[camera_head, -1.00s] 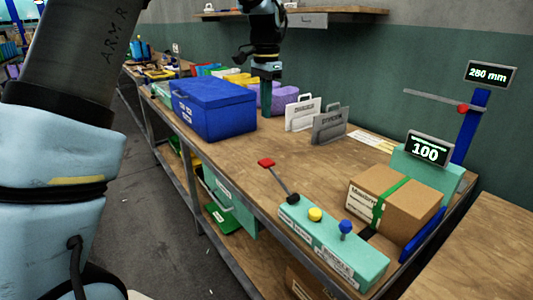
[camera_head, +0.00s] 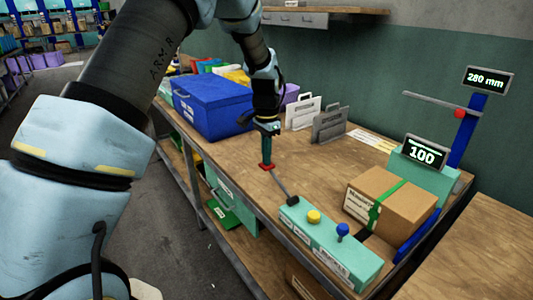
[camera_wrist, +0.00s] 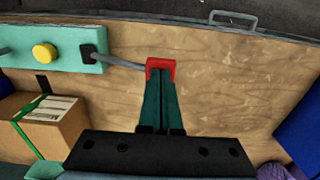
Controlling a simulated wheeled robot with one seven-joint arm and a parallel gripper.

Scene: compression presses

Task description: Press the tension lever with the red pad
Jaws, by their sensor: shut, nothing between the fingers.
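The tension lever is a grey rod (camera_head: 282,184) rising from a teal control box (camera_head: 330,249). Its red pad (camera_head: 267,167) is at the rod's left end in the head view. My gripper (camera_head: 267,161) is shut and empty, pointing down, with its tips at the red pad. In the wrist view the red pad (camera_wrist: 161,67) shows just beyond and around the tips of my gripper (camera_wrist: 160,78). The tips overlap the pad in both views; whether they press on it I cannot tell. The box also carries a yellow button (camera_head: 313,217) and a blue knob (camera_head: 342,231).
A strapped cardboard box (camera_head: 388,206) stands right of the control box, before a display reading 100 (camera_head: 422,153). A post display (camera_head: 489,80) reads 280 mm. A blue bin (camera_head: 212,106) and grey holders (camera_head: 329,125) stand behind. Bare wood surrounds the lever.

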